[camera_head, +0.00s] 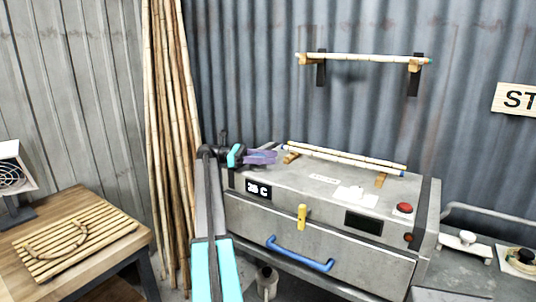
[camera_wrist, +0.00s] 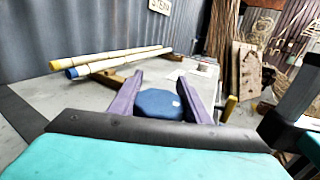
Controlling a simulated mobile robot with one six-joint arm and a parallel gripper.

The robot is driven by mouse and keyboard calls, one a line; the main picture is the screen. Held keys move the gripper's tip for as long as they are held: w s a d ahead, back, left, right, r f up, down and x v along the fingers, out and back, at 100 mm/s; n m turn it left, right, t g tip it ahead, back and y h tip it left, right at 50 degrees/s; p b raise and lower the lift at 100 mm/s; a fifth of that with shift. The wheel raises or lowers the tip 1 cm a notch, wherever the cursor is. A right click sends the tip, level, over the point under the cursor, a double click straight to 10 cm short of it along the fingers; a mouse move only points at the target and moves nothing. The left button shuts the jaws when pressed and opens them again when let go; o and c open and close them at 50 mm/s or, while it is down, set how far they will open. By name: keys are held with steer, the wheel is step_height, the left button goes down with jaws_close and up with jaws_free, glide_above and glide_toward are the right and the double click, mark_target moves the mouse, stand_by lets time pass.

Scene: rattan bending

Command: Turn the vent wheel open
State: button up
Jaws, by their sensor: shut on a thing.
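A round blue wheel (camera_wrist: 158,104), which I take to be the vent wheel, shows in the wrist view on the grey top of the steam box. My gripper (camera_wrist: 161,80) has its two purple fingers on either side of the wheel and is shut on it. In the head view my gripper (camera_head: 262,157) is over the far left end of the steam box (camera_head: 318,222). The wheel is hidden there by the fingers. I cannot tell how far the wheel is turned.
Rattan poles (camera_head: 345,158) lie on wooden rests along the box's back edge, close to my gripper. A yellow lever (camera_head: 302,216), a blue handle (camera_head: 299,256) and a red button (camera_head: 404,208) are at the front. Tall poles (camera_head: 172,130) stand left; a wooden table (camera_head: 135,237) is further left.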

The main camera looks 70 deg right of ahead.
steer(key=shift+y, duration=0.3)
steer(key=o, duration=1)
steer(key=shift+s, duration=0.1)
steer(key=shift+o, duration=0.2)
steer(key=shift+a, duration=0.1)
